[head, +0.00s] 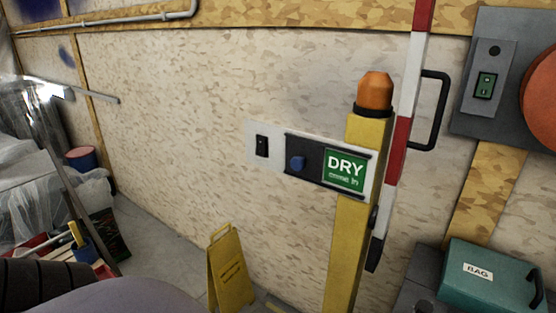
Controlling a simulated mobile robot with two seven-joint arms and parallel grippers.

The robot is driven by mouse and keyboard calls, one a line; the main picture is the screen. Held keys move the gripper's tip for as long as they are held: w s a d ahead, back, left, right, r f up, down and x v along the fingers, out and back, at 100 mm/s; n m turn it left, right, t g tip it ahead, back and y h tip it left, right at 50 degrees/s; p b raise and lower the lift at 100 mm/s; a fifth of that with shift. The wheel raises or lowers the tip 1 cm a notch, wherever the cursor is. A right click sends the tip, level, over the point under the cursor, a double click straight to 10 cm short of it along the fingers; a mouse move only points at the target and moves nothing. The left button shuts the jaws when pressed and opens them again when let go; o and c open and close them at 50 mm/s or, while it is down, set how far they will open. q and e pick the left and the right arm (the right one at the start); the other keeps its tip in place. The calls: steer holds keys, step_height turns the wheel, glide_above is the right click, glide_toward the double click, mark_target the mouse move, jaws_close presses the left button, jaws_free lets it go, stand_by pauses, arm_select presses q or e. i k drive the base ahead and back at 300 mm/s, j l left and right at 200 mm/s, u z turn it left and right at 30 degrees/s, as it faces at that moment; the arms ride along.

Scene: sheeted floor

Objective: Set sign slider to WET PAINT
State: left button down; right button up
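The sign slider (327,170) is a dark framed strip fixed across a yellow post (339,245). Its right end shows a green panel (344,172) reading "DRY" with smaller text below. A blue knob (297,163) sits on the dark part, left of the green panel. No "WET PAINT" text shows. The post has an orange lamp (375,92) on top. Neither of my grippers can be made out in the head view.
A red and white pole (403,130) with a black handle (436,110) stands right of the post. A yellow floor sign (230,270) stands below left. A teal case (492,276) labelled "BAG" is at lower right. Plastic sheeting and paint tools lie at left.

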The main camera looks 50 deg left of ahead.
mark_target(304, 159)
steer(key=i+j, duration=0.15)
steer(key=j, duration=0.25)
steer(key=i+j, duration=0.1)
steer(key=j, duration=0.35)
steer(key=i+j, duration=0.15)
steer(key=j, duration=0.25)
